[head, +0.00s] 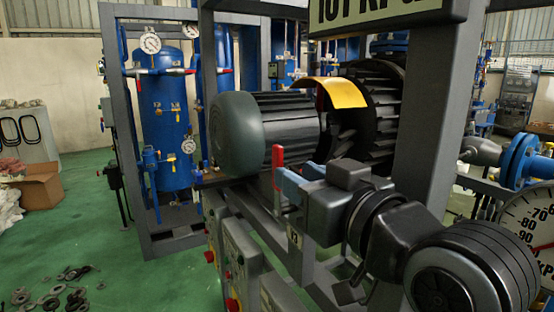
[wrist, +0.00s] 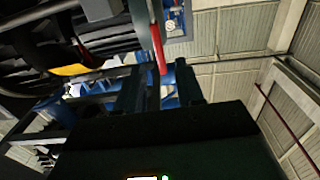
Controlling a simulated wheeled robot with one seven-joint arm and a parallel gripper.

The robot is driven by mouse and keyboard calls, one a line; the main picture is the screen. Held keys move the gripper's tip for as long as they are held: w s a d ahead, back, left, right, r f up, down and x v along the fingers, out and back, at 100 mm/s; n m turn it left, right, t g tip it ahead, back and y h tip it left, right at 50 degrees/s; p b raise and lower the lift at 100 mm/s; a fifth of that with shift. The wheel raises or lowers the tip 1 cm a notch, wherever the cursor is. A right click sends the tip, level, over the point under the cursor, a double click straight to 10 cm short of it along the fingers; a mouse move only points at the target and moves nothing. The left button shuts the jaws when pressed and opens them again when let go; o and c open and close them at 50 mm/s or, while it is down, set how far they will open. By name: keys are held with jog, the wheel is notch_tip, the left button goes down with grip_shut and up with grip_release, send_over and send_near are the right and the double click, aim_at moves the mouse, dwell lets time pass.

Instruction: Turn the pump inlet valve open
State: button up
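A red valve handle (head: 278,158) stands upright in front of the dark motor in the head view. I take it for the pump inlet valve's lever; the valve body is mostly hidden. My gripper (head: 296,184), with blue-looking fingers, is right beside the handle's lower part. In the wrist view the red handle (wrist: 158,48) lines up with the gap between the two dark fingers of my gripper (wrist: 160,82). The fingers are apart, with nothing clamped between them. I cannot tell whether the handle's end is inside the gap or just beyond it.
The motor (head: 265,125) and a grey frame post (head: 428,120) stand close around my arm. A large dial gauge (head: 532,235) is at the right edge. Control boxes (head: 240,262) with red buttons sit below.

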aim_at(277, 164)
jog(key=p+x, duration=0.1)
jog(key=x, duration=0.6)
grip_shut()
dwell(0.3)
